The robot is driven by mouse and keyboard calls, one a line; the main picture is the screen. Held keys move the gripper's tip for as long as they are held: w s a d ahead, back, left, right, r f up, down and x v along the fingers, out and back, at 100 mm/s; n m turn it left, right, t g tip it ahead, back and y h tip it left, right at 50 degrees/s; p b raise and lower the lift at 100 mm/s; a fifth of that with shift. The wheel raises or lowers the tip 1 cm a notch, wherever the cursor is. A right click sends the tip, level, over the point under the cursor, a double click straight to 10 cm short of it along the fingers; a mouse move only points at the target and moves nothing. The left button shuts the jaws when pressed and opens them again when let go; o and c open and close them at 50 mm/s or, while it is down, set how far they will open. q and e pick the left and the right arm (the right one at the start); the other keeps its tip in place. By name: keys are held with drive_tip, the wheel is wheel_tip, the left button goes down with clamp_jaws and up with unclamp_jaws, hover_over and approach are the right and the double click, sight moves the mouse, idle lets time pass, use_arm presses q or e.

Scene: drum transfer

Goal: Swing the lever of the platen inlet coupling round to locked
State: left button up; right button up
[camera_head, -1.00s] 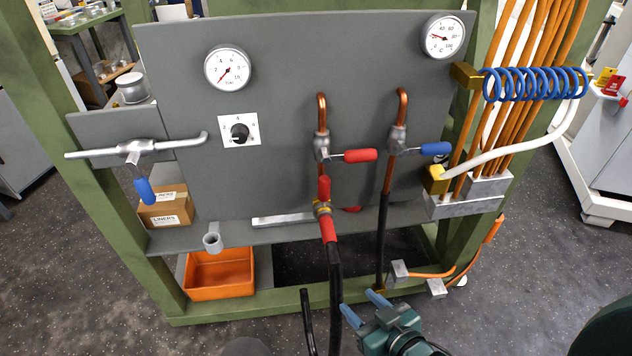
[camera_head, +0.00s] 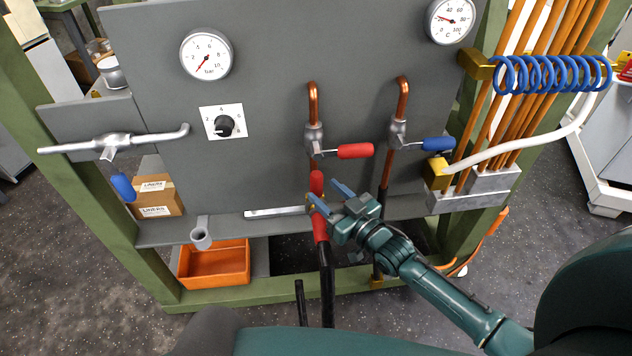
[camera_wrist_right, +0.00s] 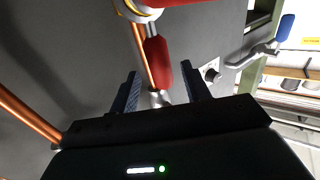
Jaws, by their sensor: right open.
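The platen inlet coupling is on the middle copper line, between the pipe and a black hose with a red sleeve (camera_head: 320,229). Its red lever (camera_head: 317,182) points up along the pipe. My right gripper (camera_head: 330,196) is in front of the coupling, its open blue fingers close by and partly hiding its body. In the right wrist view the lever (camera_wrist_right: 158,63) shows between and beyond the two fingers (camera_wrist_right: 163,88), with the coupling's brass ring (camera_wrist_right: 130,8) at the top edge. I cannot tell whether a finger touches the lever. My left gripper is not in view.
A red-handled valve (camera_head: 354,151) sits just above the coupling, a blue-handled valve (camera_head: 437,144) to its right. A second black hose runs down behind my right arm. An orange bin (camera_head: 215,263) stands low left.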

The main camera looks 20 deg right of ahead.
sight(321, 188)
drive_tip(key=shift+x, duration=2.15)
clamp_jaws()
